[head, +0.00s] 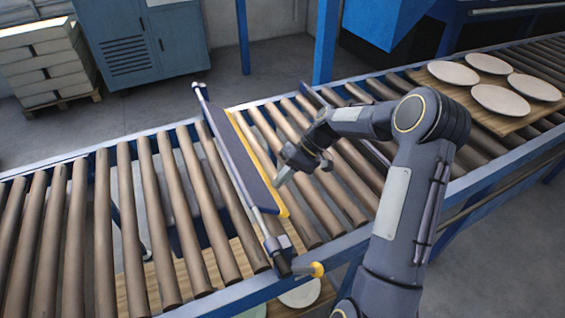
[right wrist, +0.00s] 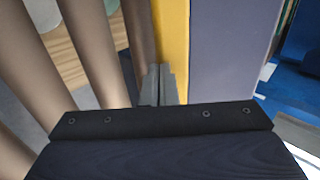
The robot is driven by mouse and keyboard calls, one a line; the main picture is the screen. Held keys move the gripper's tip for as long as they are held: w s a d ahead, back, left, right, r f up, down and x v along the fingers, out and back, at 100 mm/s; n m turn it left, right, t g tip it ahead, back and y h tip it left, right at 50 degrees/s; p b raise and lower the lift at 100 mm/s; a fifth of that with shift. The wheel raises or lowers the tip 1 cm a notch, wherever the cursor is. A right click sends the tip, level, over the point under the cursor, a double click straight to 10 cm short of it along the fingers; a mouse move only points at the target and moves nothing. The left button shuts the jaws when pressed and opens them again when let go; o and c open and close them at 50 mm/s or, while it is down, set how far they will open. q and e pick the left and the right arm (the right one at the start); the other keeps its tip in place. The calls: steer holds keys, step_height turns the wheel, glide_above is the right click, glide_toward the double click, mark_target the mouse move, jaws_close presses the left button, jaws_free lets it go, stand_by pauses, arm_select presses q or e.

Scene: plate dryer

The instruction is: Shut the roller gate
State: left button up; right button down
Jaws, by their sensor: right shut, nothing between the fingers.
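The roller gate (head: 245,160) is a grey-blue panel with a yellow edge, mounted on a metal shaft that runs across the conveyor. It looks tilted, but I cannot tell its exact angle. Its yellow edge (right wrist: 174,35) and grey-blue face (right wrist: 222,55) fill the upper middle of the right wrist view. My right gripper (head: 285,176) is shut and empty, just right of the yellow edge, above the rollers. Its fingertips (right wrist: 160,84) overlap the yellow strip in the right wrist view; I cannot tell whether they touch it. My left gripper is not in view.
Brown rollers (head: 165,200) extend on both sides of the gate between blue rails. A yellow-tipped part (head: 317,269) sits at the near rail. Several plates lie on a wooden board (head: 452,88) at the right. A blue cabinet (head: 142,40) and stacked boxes (head: 45,62) stand behind.

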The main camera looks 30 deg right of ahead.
mark_target(274, 191)
steer(key=a+f+y+b, duration=0.1)
steer(key=f+y+b, duration=0.1)
steer(key=a+f+y+b, duration=0.1)
steer(key=shift+w+a+f+y+b, duration=0.1)
steer(key=shift+a+f+y+b, duration=0.05)
steer(key=shift+f+y+b, duration=0.25)
steer(key=shift+a+f+b, duration=0.3)
steer(key=shift+a+b, duration=0.15)
steer(key=shift+a, duration=0.05)
